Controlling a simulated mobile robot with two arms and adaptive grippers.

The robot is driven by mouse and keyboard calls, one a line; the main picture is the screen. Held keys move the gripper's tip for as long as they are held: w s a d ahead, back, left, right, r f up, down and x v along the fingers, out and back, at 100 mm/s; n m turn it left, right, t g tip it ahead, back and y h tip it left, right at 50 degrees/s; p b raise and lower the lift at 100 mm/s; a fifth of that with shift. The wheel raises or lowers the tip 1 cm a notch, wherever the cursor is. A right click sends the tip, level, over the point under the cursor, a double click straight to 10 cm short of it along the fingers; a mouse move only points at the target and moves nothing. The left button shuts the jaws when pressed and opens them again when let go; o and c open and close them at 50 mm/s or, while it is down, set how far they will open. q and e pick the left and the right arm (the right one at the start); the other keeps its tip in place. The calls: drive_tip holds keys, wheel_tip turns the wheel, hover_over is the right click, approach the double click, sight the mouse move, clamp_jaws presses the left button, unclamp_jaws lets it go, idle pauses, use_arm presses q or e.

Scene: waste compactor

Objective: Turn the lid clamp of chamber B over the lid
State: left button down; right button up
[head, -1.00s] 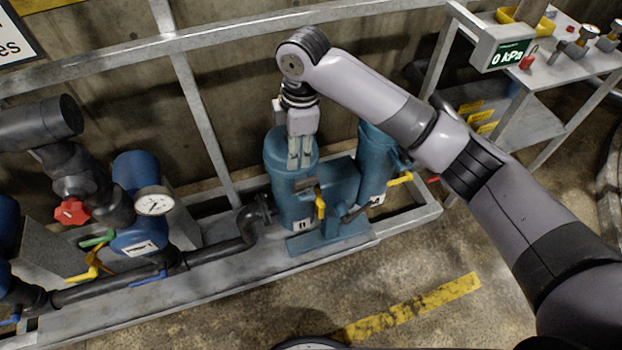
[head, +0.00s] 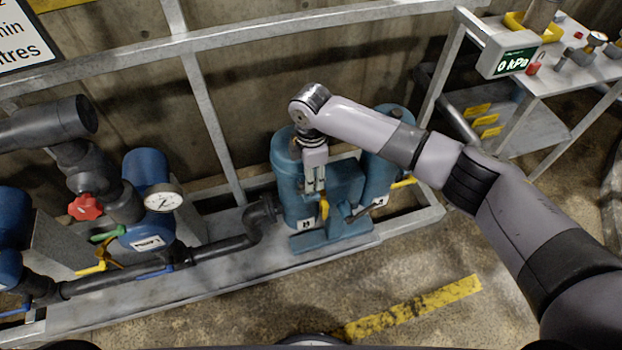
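Two teal cylindrical chambers stand on a teal base at the frame's middle: a left chamber (head: 288,165) and a right chamber (head: 392,122) partly behind my arm. Each has a small white label too small to read surely, so I cannot tell which is chamber B. A yellow-ended lever (head: 324,208) hangs on the front of the left chamber; another yellow lever (head: 403,183) sticks out right of the right chamber. My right gripper (head: 317,188) points down before the left chamber, its fingertips just above or at the lever. Its finger gap and any contact are unclear. My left gripper is out of view.
A grey metal frame and rail (head: 240,36) run behind the chambers. Dark pipework (head: 220,247) with a red valve knob (head: 86,206) and a dial gauge (head: 164,197) lies left. The floor in front is clear.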

drive_tip(key=shift+f, duration=1.75)
drive_tip(key=shift+c, duration=0.5)
clamp_jaws()
